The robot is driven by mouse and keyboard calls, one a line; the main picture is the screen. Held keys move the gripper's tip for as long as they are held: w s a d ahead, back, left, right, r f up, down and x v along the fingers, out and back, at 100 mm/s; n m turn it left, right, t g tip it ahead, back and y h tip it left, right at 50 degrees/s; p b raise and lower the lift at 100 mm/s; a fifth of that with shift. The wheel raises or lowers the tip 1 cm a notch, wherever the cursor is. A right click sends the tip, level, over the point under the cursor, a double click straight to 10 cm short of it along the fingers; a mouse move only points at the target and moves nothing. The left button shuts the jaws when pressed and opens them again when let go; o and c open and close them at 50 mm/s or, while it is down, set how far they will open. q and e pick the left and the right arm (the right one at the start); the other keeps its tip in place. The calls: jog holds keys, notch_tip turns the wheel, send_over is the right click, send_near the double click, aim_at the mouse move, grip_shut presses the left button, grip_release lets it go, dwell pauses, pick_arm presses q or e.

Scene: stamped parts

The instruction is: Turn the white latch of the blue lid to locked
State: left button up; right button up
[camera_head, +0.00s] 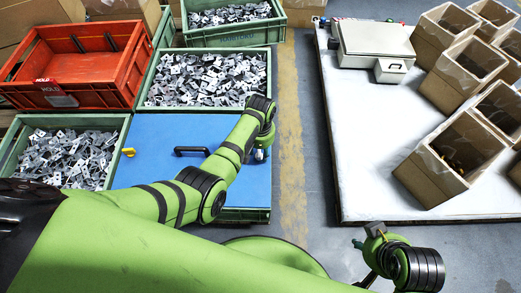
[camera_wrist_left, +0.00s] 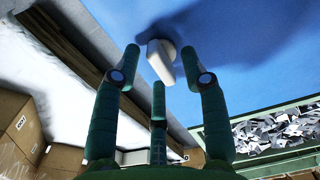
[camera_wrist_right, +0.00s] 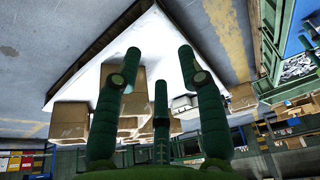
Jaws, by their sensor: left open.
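The blue lid (camera_head: 155,133) lies flat on a green crate, with a black handle (camera_head: 190,151) in its middle. In the left wrist view the white latch (camera_wrist_left: 162,64) stands on the blue lid (camera_wrist_left: 260,35), its bar pointing towards the lower part of the picture. My left gripper (camera_wrist_left: 160,62) is open, with fingers on either side of the latch; I cannot tell whether any finger touches it. In the head view my left gripper (camera_head: 261,153) is at the lid's right edge and mostly hides the latch.
A yellow part (camera_head: 128,152) sits at the lid's left side. Green crates of metal parts (camera_head: 205,80) and a red crate (camera_head: 75,65) stand around the lid. A white-topped platform (camera_head: 375,150) with cardboard boxes is at right, beyond a clear floor strip.

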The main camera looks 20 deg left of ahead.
pick_arm(q)
grip_shut()
jog(key=shift+r, duration=0.1)
jog(key=m+p, duration=0.4)
jog(key=m, duration=0.3)
jog(key=shift+s+d, duration=0.1)
jog(key=shift+s, duration=0.05)
jog(key=shift+m+p, duration=0.5)
jog(key=shift+m, duration=0.4)
jog(key=m, duration=0.2)
jog(key=shift+s+m+p, duration=0.1)
jog(key=shift+m+p, duration=0.2)
jog(key=shift+s+m+p, duration=0.1)
jog(key=shift+m+p, duration=0.2)
jog(key=shift+m, duration=2.3)
pick_arm(e)
notch_tip(320, 180, down, 15)
jog(key=s+g, duration=0.1)
jog(key=shift+s, duration=0.35)
